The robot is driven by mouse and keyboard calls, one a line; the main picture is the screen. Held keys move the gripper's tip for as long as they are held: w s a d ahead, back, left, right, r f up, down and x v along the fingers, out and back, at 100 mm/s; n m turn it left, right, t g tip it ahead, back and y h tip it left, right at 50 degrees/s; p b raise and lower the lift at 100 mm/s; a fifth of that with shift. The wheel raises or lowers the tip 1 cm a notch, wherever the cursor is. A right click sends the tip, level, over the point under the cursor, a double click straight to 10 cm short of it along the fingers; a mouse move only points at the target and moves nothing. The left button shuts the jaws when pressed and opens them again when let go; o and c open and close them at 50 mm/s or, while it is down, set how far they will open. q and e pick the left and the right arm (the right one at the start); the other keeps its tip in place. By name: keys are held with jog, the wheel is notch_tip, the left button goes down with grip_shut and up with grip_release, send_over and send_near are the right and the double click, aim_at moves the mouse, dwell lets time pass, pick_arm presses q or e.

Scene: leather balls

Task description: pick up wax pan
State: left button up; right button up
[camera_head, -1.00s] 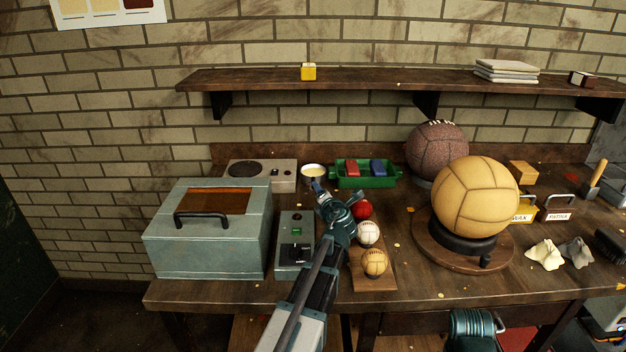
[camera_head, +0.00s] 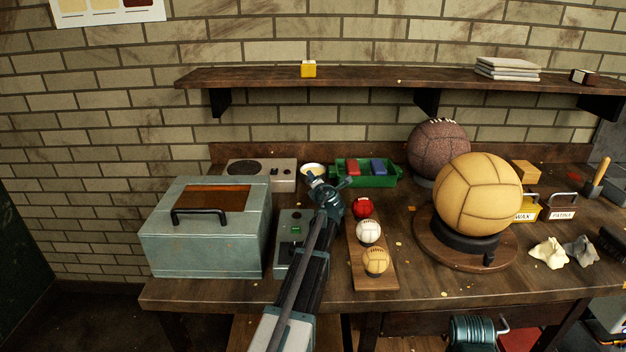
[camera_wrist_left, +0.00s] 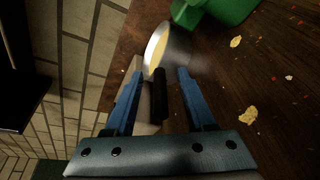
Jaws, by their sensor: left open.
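The wax pan (camera_head: 313,169) is a small round metal pan with pale yellow wax, at the back of the bench between the hot plate and the green tray. In the left wrist view the pan (camera_wrist_left: 174,50) lies just beyond my fingertips, and its black handle (camera_wrist_left: 160,96) points back between the two blue fingers. My left gripper (camera_head: 313,180) is just in front of the pan and hides its handle in the head view. In the wrist view the gripper (camera_wrist_left: 158,76) is open, with gaps beside the handle. My right gripper is not in view.
A grey hot plate (camera_head: 250,173) stands left of the pan and a green tray (camera_head: 365,181) right. A grey-blue metal box (camera_head: 206,245) stands front left. A control box (camera_head: 290,243) and a wooden board (camera_head: 362,281) with small balls flank my arm.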

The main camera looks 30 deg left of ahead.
pick_arm(q)
grip_shut()
dwell(1.4)
